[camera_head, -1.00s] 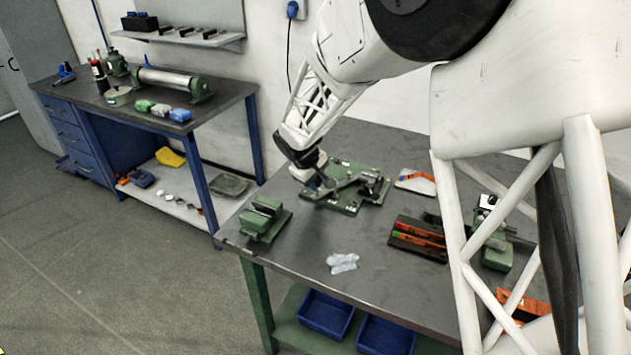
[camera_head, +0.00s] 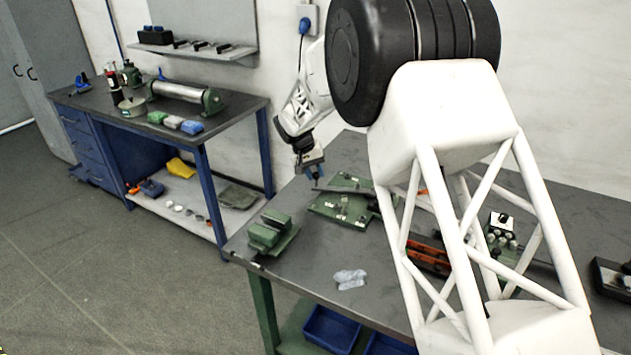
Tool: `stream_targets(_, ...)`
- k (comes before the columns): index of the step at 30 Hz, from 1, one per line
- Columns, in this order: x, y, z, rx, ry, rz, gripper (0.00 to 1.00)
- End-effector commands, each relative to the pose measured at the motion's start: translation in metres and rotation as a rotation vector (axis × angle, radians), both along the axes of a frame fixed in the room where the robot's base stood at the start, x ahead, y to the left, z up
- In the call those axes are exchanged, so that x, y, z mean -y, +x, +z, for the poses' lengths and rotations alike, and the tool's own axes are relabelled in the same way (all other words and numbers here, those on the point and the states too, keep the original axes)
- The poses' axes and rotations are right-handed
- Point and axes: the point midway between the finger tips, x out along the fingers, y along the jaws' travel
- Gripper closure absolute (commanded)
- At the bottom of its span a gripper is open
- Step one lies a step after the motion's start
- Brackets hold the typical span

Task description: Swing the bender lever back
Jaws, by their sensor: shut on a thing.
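The bender (camera_head: 343,207) is a green base plate with small posts and fittings, lying on the grey workbench. Its grey lever (camera_head: 345,189) lies across the back of the plate and points left past its back left corner. My gripper (camera_head: 314,178) is at the lever's left end, shut on the lever handle, with the wrist coming down from above and behind. The handle is mostly hidden by the jaws. The right end of the bender is hidden behind my own white arm.
A green vise-like block (camera_head: 268,234) stands at the bench's front left corner. A crumpled pale cloth (camera_head: 350,279) lies in front of the bender. An orange and black tray (camera_head: 428,258) is partly hidden by my arm. The bench between bender and cloth is clear.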

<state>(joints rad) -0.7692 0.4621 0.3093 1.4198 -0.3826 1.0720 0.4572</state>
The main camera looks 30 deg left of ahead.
Motion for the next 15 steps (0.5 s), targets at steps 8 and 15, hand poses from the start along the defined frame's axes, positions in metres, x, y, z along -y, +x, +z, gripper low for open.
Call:
stream_targets(8, -0.010, 0.039, -0.001, 0.000, 0.000, -0.224, 1.00)
stream_targets(15, -0.012, 0.059, 0.000, 0.000, 0.001, -0.338, 1.00)
